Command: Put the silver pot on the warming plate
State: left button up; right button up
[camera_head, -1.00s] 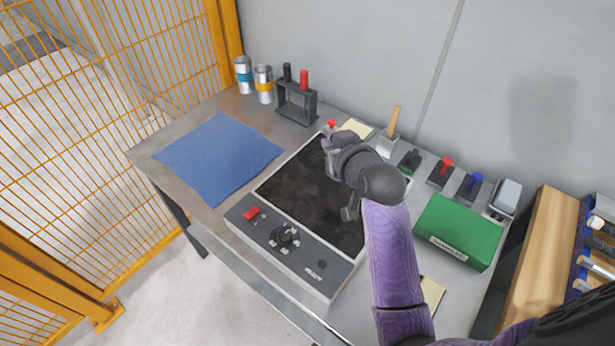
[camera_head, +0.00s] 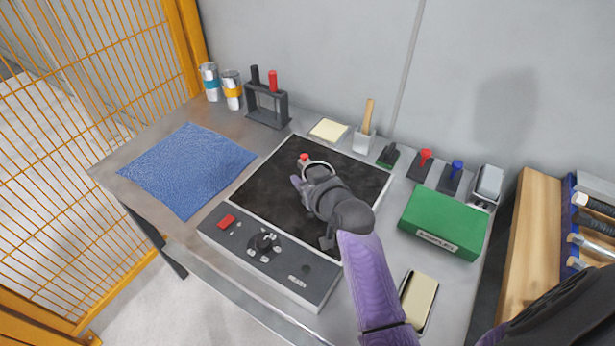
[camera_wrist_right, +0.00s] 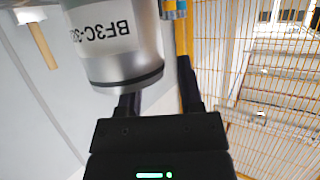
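The silver pot (camera_wrist_right: 112,45) fills the upper left of the right wrist view, with a printed label and a dark rim. In the head view its red knob (camera_head: 304,157) and a sliver of its body show past my right gripper (camera_head: 307,176), which hides most of it. The gripper appears shut on the pot; the contact is hidden. The warming plate (camera_head: 265,197) is a black square surface with a grey control panel in front. The pot is above the far part of it; I cannot tell whether it touches. My left gripper is not in view.
A blue cloth (camera_head: 188,168) lies left of the plate. Two cans (camera_head: 231,90) and a dark rack (camera_head: 267,105) stand behind. A green box (camera_head: 443,222), a pale pad in a tray (camera_head: 418,300) and small red and blue-topped items are at right.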

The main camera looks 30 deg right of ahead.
jog(key=shift+r, duration=0.1)
jog(key=shift+s+r, duration=0.15)
jog(key=p+v, duration=0.4)
jog(key=v, duration=0.7)
jog(key=shift+s, duration=0.35)
jog(key=shift+r, duration=0.1)
dwell(1.4)
